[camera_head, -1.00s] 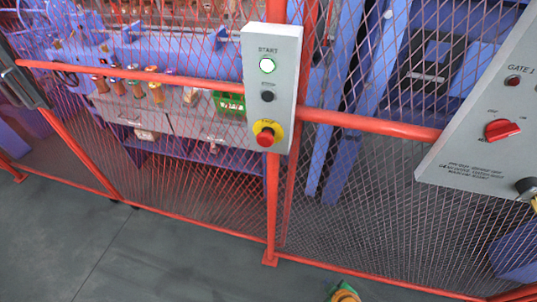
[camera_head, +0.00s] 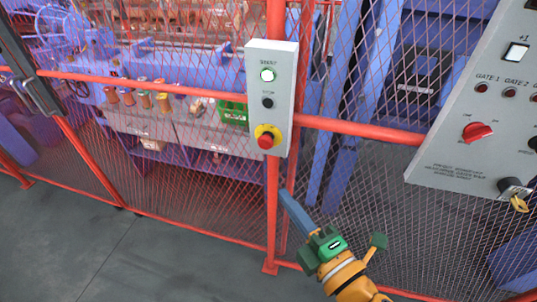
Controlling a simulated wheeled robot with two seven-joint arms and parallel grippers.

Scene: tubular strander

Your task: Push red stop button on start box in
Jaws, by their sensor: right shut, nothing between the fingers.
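The start box (camera_head: 285,115) is a narrow grey box on a red fence post. A lit white-green button (camera_head: 268,75) sits at its top, and a black button (camera_head: 268,103) in the middle. The red stop button (camera_head: 266,141) is a round knob on a yellow ring near the bottom. My right gripper (camera_head: 286,196) comes up from the bottom, with its long blue-grey fingers shut and empty. Its tips appear below the start box in the picture, apart from the red button. My left gripper is not in view.
A red-framed mesh fence (camera_head: 180,90) spans the view, with blue machinery behind it. A grey control panel (camera_head: 470,140) with a red switch and a key stands at right. A dark latch-like part (camera_head: 38,92) is at far left. Grey floor (camera_head: 60,245) lies clear in front.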

